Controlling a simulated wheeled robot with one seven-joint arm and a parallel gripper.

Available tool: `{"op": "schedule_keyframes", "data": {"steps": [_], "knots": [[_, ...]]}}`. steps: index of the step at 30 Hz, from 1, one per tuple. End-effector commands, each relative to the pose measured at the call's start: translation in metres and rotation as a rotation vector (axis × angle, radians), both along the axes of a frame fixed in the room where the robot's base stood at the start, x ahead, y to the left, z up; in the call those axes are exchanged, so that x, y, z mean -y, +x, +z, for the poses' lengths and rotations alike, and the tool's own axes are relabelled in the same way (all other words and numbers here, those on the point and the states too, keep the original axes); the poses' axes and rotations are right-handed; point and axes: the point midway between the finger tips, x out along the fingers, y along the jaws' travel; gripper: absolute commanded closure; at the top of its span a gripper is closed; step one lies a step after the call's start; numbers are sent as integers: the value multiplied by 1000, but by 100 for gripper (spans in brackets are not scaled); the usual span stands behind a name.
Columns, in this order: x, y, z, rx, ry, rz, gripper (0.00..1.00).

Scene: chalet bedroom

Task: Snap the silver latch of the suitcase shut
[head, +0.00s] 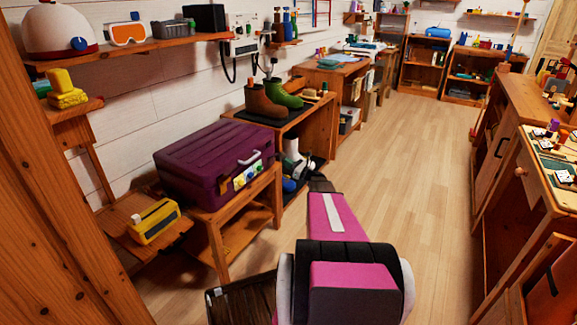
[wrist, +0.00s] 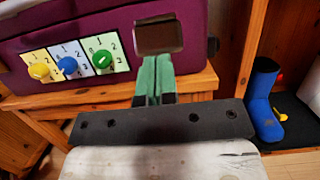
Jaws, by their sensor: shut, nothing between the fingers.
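The purple suitcase (head: 205,160) lies on a wooden stand, with its front facing the open floor. A squarish metal plate (wrist: 158,37), which looks like the latch, is on its front, right of the dials in the wrist view. It looks dark brown there; whether it is raised or flat is unclear. My gripper (wrist: 157,58) is shut and empty. Its green fingertips are just below the plate's lower edge in the wrist view; I cannot tell whether they touch. In the head view the fingers cannot be made out beyond my pink arm.
Yellow (wrist: 39,71), blue (wrist: 68,65) and green (wrist: 102,59) dials sit beside the plate. The wooden stand (wrist: 205,82) is just under the suitcase front. A blue boot (wrist: 264,100) stands at the right. A yellow object (head: 155,222) is left of the stand. The floor (head: 375,150) is clear.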

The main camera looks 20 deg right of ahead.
Motion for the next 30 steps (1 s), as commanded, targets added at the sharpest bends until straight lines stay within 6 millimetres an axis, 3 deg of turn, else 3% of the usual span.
{"op": "schedule_keyframes", "data": {"steps": [20,30], "knots": [[0,-1,9,-69,-53,0,100],[-2,0,25,-170,-137,0,100]]}}
